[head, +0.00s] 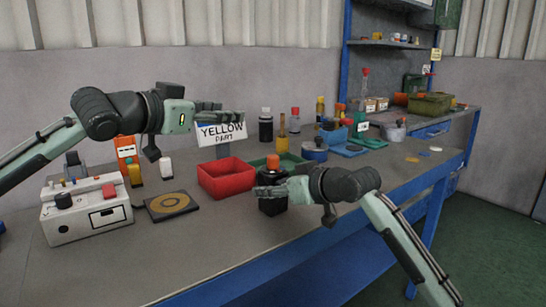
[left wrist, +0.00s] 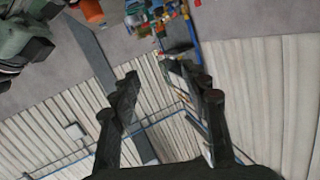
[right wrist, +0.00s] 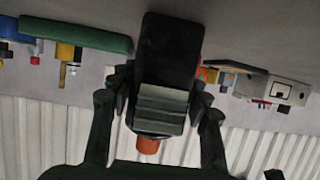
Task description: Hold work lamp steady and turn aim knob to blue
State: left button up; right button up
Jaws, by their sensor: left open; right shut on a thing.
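A black block-shaped body with an orange-red knob on top (head: 273,161), which I take to be the work lamp (head: 273,208), stands upright near the front edge of the workbench. My right gripper (head: 268,191) is shut around its body. In the right wrist view, the black body (right wrist: 168,45) sits between the fingers, with the orange knob (right wrist: 148,145) at its end. No blue mark shows on it. My left gripper (head: 232,111) is open and empty, up and left of the lamp, in front of the yellow-part sign. The left wrist view shows its fingers apart (left wrist: 155,78).
A red bin (head: 226,190) and a green tray (head: 262,160) stand close to the lamp. A white control box (head: 85,222) and a dark pad with a yellow ring (head: 157,214) are at left. The sign (head: 221,132) stands behind the bin. The front middle bench is clear.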

aim_at(272, 157)
pick_arm(q)
jog(key=s+d+f+g, duration=0.3)
jog(key=s+f, duration=0.2)
jog(key=f, duration=0.1)
jog(key=x, duration=1.1)
jog(key=shift+w+d+f, duration=0.1)
jog(key=shift+w+f, duration=0.1)
jog(key=shift+f, duration=0.05)
jog(key=shift+c, duration=0.5)
grip_shut()
